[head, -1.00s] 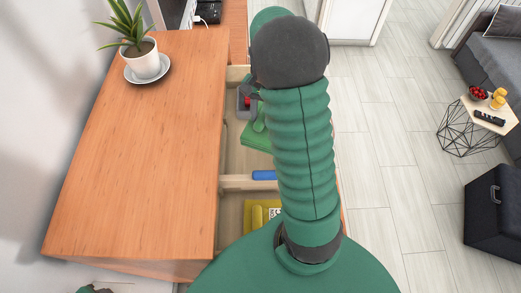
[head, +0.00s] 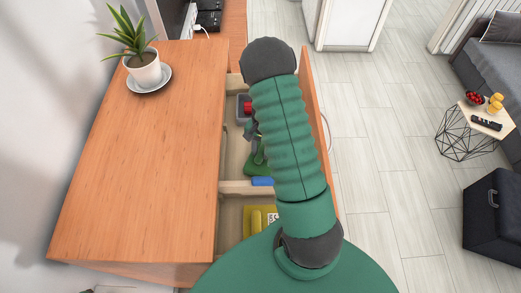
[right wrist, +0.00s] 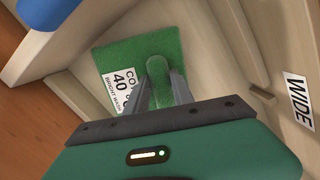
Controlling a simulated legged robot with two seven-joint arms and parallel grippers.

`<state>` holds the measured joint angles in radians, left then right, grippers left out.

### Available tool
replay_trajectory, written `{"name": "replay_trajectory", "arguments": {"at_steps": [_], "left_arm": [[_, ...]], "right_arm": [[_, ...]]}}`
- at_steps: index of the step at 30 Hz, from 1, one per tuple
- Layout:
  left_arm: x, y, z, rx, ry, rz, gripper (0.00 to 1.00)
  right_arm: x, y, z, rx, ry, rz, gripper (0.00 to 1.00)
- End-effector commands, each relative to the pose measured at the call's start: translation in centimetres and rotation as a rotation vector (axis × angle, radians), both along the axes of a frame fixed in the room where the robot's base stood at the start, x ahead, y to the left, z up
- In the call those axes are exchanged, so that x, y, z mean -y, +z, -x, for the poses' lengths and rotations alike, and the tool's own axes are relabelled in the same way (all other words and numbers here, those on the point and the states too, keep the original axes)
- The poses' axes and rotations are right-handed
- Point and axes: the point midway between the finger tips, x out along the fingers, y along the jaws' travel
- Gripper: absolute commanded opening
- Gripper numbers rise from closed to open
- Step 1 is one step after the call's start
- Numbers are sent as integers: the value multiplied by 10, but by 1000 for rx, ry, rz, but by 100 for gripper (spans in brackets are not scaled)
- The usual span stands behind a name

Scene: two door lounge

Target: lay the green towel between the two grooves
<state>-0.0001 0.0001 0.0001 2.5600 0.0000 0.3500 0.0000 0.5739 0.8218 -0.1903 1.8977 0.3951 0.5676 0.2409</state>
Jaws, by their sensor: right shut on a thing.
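The green towel (right wrist: 120,56) is in the open drawer, flat in the right wrist view, with a white label reading 40 and a raised green ridge. My right gripper (right wrist: 163,76) is shut on this ridge. In the head view the towel (head: 257,169) shows partly beside my right arm, near a pale cross divider; my right gripper (head: 259,150) is mostly hidden by the arm. Short raised strips stand at the drawer walls, one on the left (right wrist: 62,86) and one on the right (right wrist: 262,94). I cannot tell whether the towel touches the floor. My left gripper is not in view.
The pale divider (head: 236,188) separates the towel from a yellow item (head: 257,222). A blue item (head: 262,181) is at the divider. A grey box with red contents (head: 243,106) is farther back. The drawer wall bears a WIDE label (right wrist: 296,92). A potted plant (head: 143,68) stands on the cabinet.

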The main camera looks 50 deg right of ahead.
Motion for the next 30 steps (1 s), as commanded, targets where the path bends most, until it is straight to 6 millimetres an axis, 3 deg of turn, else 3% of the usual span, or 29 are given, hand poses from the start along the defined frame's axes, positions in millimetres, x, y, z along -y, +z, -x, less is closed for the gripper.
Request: {"name": "replay_trajectory", "arguments": {"at_steps": [4, 5, 9, 20, 23, 30], "left_arm": [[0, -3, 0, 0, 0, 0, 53], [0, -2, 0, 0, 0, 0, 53], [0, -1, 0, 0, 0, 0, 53], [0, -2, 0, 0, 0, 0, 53], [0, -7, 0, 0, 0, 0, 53], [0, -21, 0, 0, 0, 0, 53]], "right_arm": [[0, -3, 0, -1, 0, 0, 0], [0, -2, 0, -1, 0, 0, 33], [0, -1, 0, -1, 0, -1, 50], [1, 3, -1, 0, 1, 0, 50], [4, 18, -2, 3, 1, 3, 50], [11, 80, -4, 5, 3, 4, 50]]}}
